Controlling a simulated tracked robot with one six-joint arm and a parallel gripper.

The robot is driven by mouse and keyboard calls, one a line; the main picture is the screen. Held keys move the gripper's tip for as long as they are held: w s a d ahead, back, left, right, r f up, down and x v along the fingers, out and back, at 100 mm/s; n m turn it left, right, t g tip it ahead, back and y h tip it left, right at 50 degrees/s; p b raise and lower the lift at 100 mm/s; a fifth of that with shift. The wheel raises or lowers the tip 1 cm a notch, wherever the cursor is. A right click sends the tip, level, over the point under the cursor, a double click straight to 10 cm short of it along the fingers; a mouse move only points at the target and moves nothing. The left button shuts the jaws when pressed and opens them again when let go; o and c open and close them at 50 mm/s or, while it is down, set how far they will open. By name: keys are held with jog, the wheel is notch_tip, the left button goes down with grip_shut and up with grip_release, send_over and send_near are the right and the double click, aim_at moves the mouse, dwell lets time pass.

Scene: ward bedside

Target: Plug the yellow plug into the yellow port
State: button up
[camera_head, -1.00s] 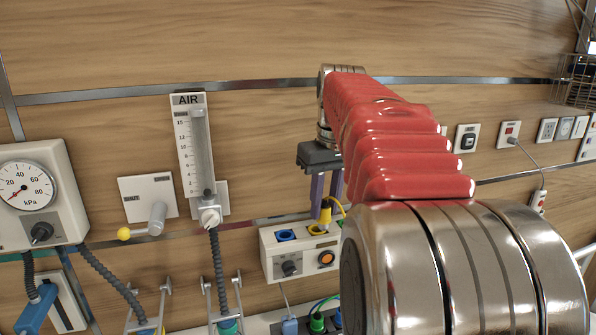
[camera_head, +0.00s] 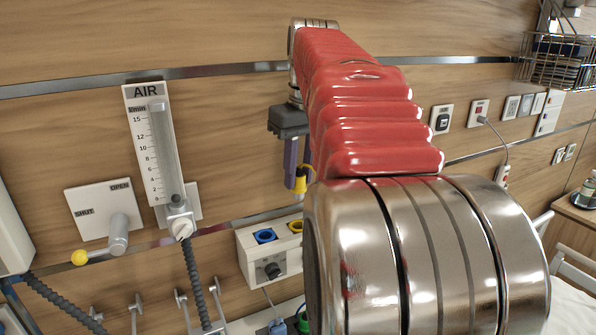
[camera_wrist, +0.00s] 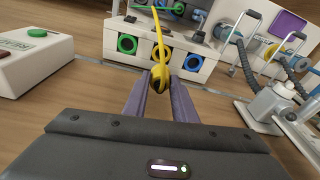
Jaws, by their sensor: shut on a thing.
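The yellow plug (camera_head: 300,181) is between the purple fingers of my gripper (camera_head: 296,180), which is shut on it. In the wrist view the plug (camera_wrist: 159,80) sits between the two fingertips (camera_wrist: 160,84), with its yellow cable running up across the picture. The yellow port (camera_head: 296,226) is on top of a white box, beside a blue port (camera_head: 264,236). The plug is above the port and apart from it in the head view. In the wrist view the cable partly covers the middle port. My arm hides the right part of the box.
The white box (camera_head: 250,262) is on the wall, with a dark knob (camera_head: 271,270) on its front. An AIR flowmeter (camera_head: 155,150) with a dark hose and a yellow-tipped lever valve (camera_head: 117,235) are at left. A wire basket (camera_head: 558,62) hangs at upper right.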

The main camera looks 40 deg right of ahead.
aim_at(300, 200)
jog(key=shift+f, duration=0.15)
jog(key=shift+f, duration=2.8)
jog(key=shift+f, duration=1.4)
dwell(2.3)
jog(key=o, duration=1.1)
